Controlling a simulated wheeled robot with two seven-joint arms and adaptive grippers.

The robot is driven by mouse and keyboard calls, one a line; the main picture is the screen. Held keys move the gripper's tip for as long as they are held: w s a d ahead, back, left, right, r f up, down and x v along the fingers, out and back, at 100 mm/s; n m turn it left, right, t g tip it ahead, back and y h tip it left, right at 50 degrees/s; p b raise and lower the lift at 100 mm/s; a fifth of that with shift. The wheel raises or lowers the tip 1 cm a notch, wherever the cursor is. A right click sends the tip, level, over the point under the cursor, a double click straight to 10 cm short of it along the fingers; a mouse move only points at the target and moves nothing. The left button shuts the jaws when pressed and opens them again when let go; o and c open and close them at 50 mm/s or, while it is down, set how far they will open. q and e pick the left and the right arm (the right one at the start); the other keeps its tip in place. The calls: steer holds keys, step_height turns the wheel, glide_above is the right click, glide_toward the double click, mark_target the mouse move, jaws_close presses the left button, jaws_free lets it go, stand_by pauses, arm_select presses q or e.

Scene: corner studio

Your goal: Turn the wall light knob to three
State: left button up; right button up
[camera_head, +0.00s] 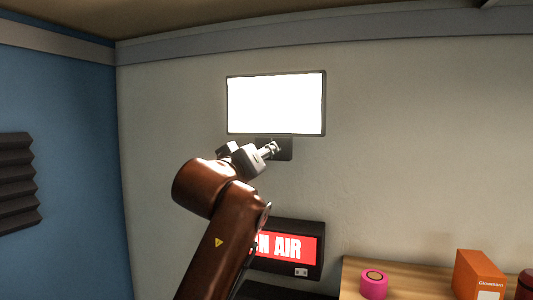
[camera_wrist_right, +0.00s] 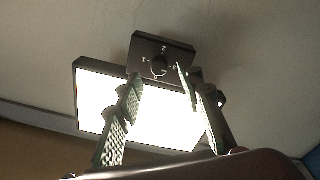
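The wall light (camera_head: 276,103) is a lit white panel on the back wall. Its dark control plate (camera_head: 285,154) is just below it in the head view. In the right wrist view the plate (camera_wrist_right: 178,48) appears above the bright panel (camera_wrist_right: 150,118), with a dark round knob (camera_wrist_right: 160,65) and small white marks around it. The knob's setting is too small to read. My right gripper (camera_head: 269,150) is at the plate and partly covers it. In the right wrist view its fingers (camera_wrist_right: 160,80) are apart, with the knob framed between their tips; contact cannot be told. My left gripper is not in view.
A red ON AIR sign (camera_head: 290,249) is on the wall below, partly behind my arm. A wooden surface (camera_head: 415,268) at lower right holds a pink cylinder (camera_head: 373,286), an orange box (camera_head: 478,277) and a dark red object (camera_head: 525,287). Foam (camera_head: 16,181) hangs on the blue wall.

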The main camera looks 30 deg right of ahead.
steer(key=v, duration=0.8)
steer(key=shift+s+a, duration=0.1)
steer(key=shift+s, duration=0.05)
